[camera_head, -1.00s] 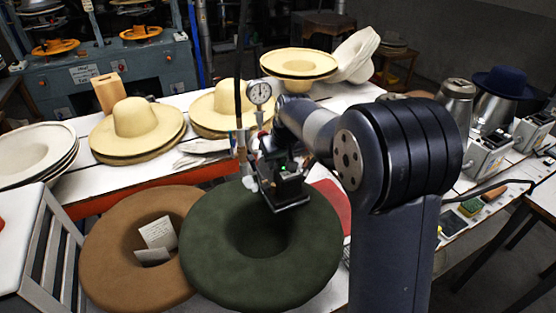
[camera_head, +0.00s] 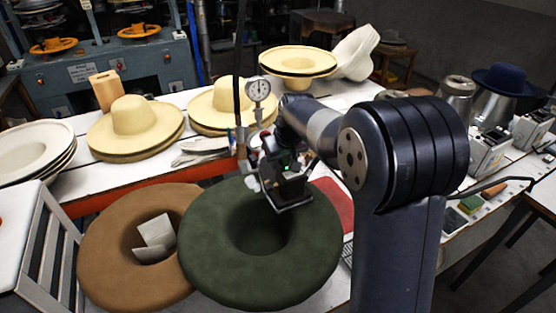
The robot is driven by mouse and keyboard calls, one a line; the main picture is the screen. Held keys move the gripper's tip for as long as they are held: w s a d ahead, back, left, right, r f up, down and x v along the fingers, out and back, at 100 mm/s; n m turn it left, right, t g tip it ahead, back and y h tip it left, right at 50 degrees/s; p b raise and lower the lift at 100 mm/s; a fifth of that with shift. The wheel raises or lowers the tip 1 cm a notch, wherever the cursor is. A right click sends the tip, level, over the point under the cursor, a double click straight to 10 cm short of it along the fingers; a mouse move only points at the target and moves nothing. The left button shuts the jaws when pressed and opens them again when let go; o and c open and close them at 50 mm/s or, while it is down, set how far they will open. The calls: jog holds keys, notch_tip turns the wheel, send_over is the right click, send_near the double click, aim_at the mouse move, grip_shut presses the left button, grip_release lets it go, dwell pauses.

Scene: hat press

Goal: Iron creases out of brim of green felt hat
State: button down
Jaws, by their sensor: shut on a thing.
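The green felt hat (camera_head: 222,257) lies with its wide brim up and its crown opening in the middle, on the white table at the front. My gripper (camera_head: 284,172) is shut on the iron (camera_head: 290,202), a dark block with a flat metal plate at its bottom. The iron is at the far right part of the green brim; I cannot tell whether its plate touches the felt. The gripper's fingers are mostly hidden behind the arm and the dark housing. Creases in the brim are too faint to make out.
A brown hat (camera_head: 110,247) holding paper cards lies against the green hat's left side. Straw hats (camera_head: 137,118) stand behind on the white table. A gauge (camera_head: 257,90) and a hanging dark hose are close to my gripper. A red flat item (camera_head: 334,199) lies right of the brim.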

jog(key=shift+s+d+r, duration=0.15)
jog(key=shift+s+d, duration=0.1)
jog(key=shift+d, duration=0.35)
jog(key=shift+s+d+r, duration=0.15)
jog(key=shift+s+d, duration=0.1)
jog(key=shift+d, duration=0.35)
jog(key=shift+a, duration=0.15)
jog(key=shift+w+a+f, duration=0.1)
jog(key=shift+w+a, duration=0.3)
jog(key=shift+a, duration=0.4)
jog(key=shift+w+a+f, duration=0.1)
jog(key=shift+w+a, duration=0.3)
jog(key=shift+a, duration=0.35)
jog(key=shift+a, duration=0.1)
jog(key=shift+w+a+p, duration=0.15)
jog(key=shift+a+p, duration=0.2)
jog(key=shift+a, duration=0.5)
jog(key=shift+w+a+p, duration=0.1)
jog(key=shift+a+p, duration=0.25)
jog(key=shift+a, duration=0.5)
jog(key=shift+d, duration=0.25)
jog(key=shift+s+d+r+b, duration=0.1)
jog(key=shift+s+d+b, duration=0.05)
jog(key=shift+d, duration=0.65)
jog(key=shift+s+d+r+b, duration=0.1)
jog(key=shift+d+b, duration=0.05)
jog(key=shift+d, duration=0.65)
jog(key=shift+s+d, duration=0.1)
jog(key=shift+d, duration=0.1)
